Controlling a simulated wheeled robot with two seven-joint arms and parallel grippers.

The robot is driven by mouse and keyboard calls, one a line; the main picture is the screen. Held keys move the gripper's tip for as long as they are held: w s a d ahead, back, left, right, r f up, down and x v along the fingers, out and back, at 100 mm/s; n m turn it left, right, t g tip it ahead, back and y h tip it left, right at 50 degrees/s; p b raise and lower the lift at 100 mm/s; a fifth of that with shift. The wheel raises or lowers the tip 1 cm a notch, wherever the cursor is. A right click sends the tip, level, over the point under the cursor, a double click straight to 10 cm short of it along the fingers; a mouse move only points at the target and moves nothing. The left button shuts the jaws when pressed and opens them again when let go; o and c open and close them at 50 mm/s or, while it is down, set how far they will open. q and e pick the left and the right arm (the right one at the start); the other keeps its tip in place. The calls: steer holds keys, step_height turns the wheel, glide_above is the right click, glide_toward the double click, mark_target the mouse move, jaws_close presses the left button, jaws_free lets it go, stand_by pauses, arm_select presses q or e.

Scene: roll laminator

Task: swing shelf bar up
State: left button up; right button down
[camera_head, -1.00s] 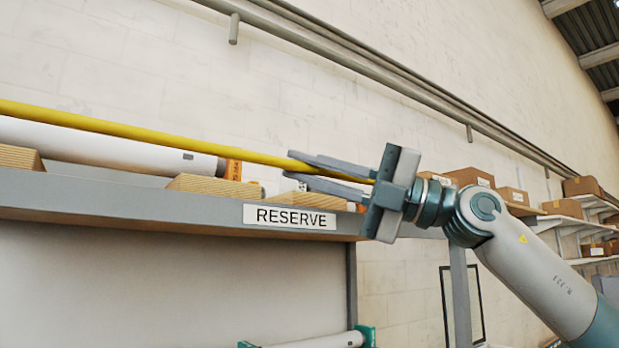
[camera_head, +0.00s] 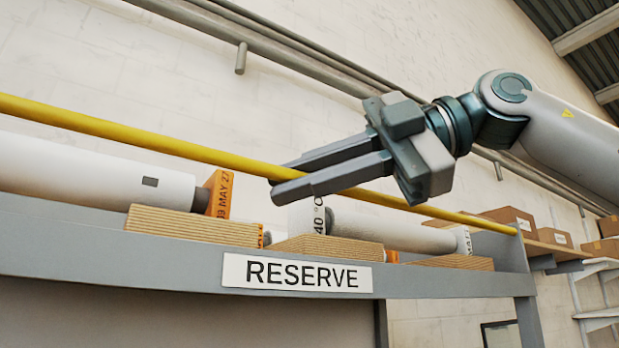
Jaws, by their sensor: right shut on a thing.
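The shelf bar (camera_head: 140,139) is a long yellow rod. It runs from the left edge down to the right, above the front of the grey shelf (camera_head: 420,286), and its right end is near the shelf's right end post. My right gripper (camera_head: 276,183) comes in from the right and is shut on the bar near the middle of the view. Its fingers hide a short stretch of the bar. My left gripper is not in view.
White rolls (camera_head: 90,178) with orange end labels lie on the shelf behind the bar, among wooden wedges (camera_head: 190,225). A RESERVE label (camera_head: 296,274) is on the shelf front. A pipe rail (camera_head: 300,62) crosses the wall above. Cartons (camera_head: 512,220) stand at right.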

steer(key=shift+w+a+r+m+g+h+p, duration=0.15)
steer(key=shift+w+a+m+g+h+p, duration=0.3)
steer(key=shift+p, duration=0.5)
steer(key=shift+s+d+h, duration=0.1)
steer(key=shift+d+h, duration=0.05)
steer(key=shift+h, duration=0.1)
steer(key=c, duration=1.8)
jaws_free()
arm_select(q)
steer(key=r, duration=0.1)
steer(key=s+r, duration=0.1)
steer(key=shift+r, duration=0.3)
arm_select(e)
steer(key=shift+o, duration=0.2)
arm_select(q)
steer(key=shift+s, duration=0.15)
arm_select(e)
steer(key=shift+d, duration=0.1)
